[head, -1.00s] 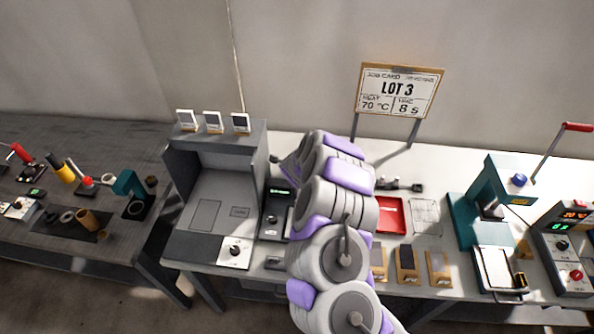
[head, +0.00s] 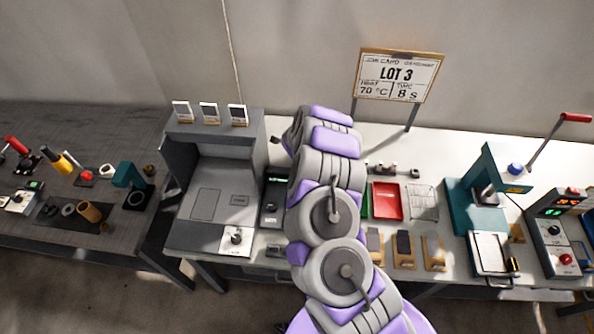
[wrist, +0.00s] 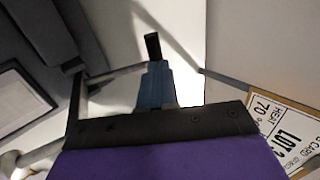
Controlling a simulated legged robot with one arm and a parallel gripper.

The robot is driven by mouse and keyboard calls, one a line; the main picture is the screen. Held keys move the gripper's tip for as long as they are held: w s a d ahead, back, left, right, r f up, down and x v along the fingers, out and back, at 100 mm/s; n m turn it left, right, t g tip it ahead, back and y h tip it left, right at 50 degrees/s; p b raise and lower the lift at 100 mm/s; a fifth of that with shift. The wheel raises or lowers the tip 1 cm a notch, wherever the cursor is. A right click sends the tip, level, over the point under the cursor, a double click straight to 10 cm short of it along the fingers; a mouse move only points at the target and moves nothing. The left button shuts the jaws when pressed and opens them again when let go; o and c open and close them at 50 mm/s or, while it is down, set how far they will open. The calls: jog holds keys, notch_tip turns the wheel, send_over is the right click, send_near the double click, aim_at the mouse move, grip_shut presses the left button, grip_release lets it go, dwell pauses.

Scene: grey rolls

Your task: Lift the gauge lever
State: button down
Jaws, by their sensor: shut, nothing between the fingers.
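A dark gauge-like box (head: 275,205) with a small lit display stands on the white bench, just left of my arm in the head view. My arm covers its right side, and I cannot make out its lever. My gripper (head: 277,141) shows in the head view only as a small dark tip beyond the box, left of my wrist. In the wrist view my gripper (wrist: 152,47) appears as blue-grey fingers with a black tip, shut and empty. I see no contact between the tip and anything.
A large grey machine (head: 205,205) stands left of the box. A red tray (head: 387,201), a wire rack (head: 422,202) and a teal press (head: 475,208) stand right of my arm. The job card (head: 398,75) stands behind; it also shows in the wrist view (wrist: 285,130).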

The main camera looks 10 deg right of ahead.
jog(key=shift+w+d+f, duration=0.1)
jog(key=shift+w+f, duration=0.05)
jog(key=shift+w, duration=0.25)
jog(key=shift+w+f, duration=0.15)
jog(key=shift+f, duration=0.05)
dwell(0.4)
